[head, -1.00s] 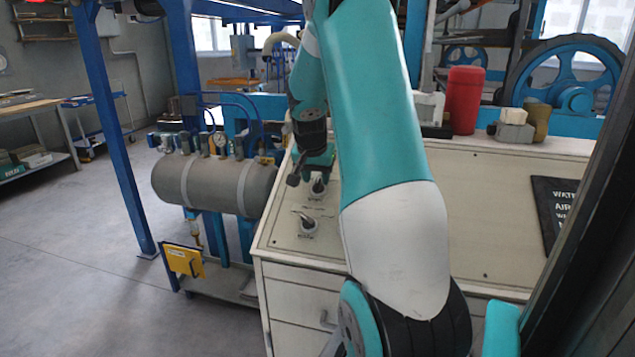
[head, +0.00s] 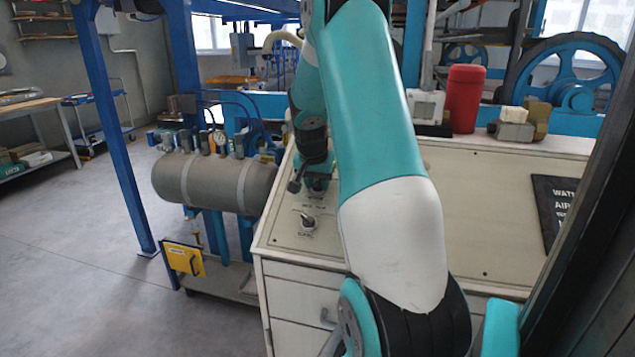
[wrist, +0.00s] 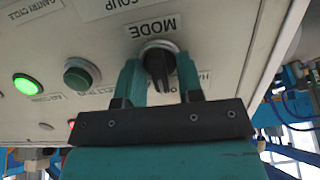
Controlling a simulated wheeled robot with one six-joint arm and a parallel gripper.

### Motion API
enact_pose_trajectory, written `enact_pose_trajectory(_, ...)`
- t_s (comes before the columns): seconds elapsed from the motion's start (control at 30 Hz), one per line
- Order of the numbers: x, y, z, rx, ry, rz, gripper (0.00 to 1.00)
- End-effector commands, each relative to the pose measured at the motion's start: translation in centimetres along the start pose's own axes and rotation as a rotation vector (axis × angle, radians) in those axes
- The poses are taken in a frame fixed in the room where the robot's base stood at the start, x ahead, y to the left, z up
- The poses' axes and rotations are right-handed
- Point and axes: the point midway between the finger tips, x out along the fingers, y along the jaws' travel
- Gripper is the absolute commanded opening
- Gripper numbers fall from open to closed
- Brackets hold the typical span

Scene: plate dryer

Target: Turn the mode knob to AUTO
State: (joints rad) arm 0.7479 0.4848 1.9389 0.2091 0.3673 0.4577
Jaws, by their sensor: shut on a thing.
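The black mode knob (wrist: 159,60) sits under the upside-down MODE label in the wrist view, on a pale panel. My gripper (wrist: 159,78) has its two teal fingers on either side of the knob, shut on it. The knob's handle points down the picture, toward my gripper's body. A label right of the knob is mostly covered by a finger, so I cannot read the setting. In the head view my gripper (head: 317,182) is low over the pale cabinet top (head: 470,215), and the knob in it is hidden.
A green-lit button (wrist: 27,84) and a dark green button (wrist: 80,74) lie left of the knob. Another knob or lever (head: 307,223) stands nearer on the cabinet top. A red canister (head: 464,98) stands at the back. A grey tank (head: 215,183) is to the left.

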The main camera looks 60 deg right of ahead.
Motion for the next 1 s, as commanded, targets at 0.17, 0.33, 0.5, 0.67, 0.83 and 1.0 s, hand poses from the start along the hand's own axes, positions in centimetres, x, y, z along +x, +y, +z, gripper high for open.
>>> enact_pose_trajectory(0.17,0.14,0.09,0.0,0.079,0.001,-0.01,0.1)
enact_pose_trajectory(0.33,0.18,0.13,0.0,0.205,0.002,-0.028,0.1)
enact_pose_trajectory(0.5,0.21,0.16,0.03,0.351,0.002,-0.048,0.1)
enact_pose_trajectory(0.67,0.16,0.22,0.0,0.484,0.003,-0.067,0.1)
enact_pose_trajectory(0.83,0.15,0.26,0.01,0.602,0.003,-0.083,0.1)
enact_pose_trajectory(1.0,0.08,0.27,0.01,0.689,0.003,-0.095,0.1)
